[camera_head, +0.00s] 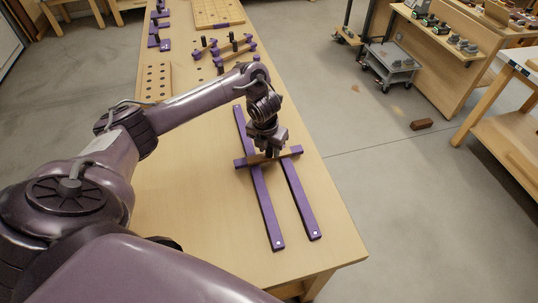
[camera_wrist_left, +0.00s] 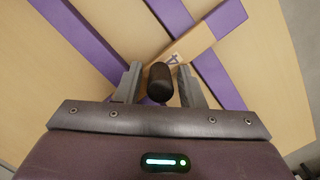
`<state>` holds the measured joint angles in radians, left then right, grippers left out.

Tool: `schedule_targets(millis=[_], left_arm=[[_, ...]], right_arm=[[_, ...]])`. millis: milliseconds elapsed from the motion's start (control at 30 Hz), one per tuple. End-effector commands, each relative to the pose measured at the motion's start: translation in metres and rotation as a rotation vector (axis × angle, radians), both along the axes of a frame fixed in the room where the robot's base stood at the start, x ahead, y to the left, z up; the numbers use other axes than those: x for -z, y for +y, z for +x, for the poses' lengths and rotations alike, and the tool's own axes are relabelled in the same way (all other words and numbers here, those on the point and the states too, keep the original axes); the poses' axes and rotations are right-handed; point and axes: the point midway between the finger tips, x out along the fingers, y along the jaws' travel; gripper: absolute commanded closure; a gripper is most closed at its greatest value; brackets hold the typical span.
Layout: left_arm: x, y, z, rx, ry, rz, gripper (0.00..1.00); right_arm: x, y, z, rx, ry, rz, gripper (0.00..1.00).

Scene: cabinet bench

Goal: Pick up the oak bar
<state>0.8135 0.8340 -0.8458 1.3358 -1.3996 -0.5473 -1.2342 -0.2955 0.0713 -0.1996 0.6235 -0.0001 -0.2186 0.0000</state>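The oak bar (camera_head: 256,159) has purple ends and lies across two long purple rails (camera_head: 266,211) on the bench. In the left wrist view the bar (camera_wrist_left: 196,40) runs diagonally, and a black upright knob (camera_wrist_left: 160,82) stands in front of it, apparently the bar's handle. My left gripper (camera_head: 271,152) is above the bar, pointing down. In the wrist view my left gripper's fingers (camera_wrist_left: 159,84) stand on either side of the knob, with a small gap showing on each side. The knob's base is hidden. My right gripper is not in view.
The wooden bench (camera_head: 195,215) has clear room left of the rails. Further back lie several purple-ended parts with dark knobs (camera_head: 235,45), a holed board (camera_head: 157,80) and a pegboard panel (camera_head: 218,12). A grey cart (camera_head: 392,62) stands on the floor to the right.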

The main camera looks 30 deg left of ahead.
Motion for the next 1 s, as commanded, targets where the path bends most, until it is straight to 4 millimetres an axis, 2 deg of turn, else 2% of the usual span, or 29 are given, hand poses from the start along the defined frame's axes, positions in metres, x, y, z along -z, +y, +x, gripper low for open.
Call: schedule_targets(millis=[33,200,267,533,667,833,1000], left_arm=[[0.000,0.000,0.000,0.000,0.000,0.000,0.72],[0.000,0.000,0.000,0.000,0.000,0.000,0.94],[0.000,0.000,0.000,0.000,0.000,0.000,1.00],[-0.002,0.000,0.000,0.000,-0.001,0.000,1.00],[-0.010,0.000,0.001,0.000,-0.003,0.000,1.00],[-0.034,0.001,0.001,0.001,-0.005,0.002,1.00],[-0.091,0.002,0.003,0.002,-0.010,0.004,1.00]], right_arm=[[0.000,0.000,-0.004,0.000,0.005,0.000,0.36],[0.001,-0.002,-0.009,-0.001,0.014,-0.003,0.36],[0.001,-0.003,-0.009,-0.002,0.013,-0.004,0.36],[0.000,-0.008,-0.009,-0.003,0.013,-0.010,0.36],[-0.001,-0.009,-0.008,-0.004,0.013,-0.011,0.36],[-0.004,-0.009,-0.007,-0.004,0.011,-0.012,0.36],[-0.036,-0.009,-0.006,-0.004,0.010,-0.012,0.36]])
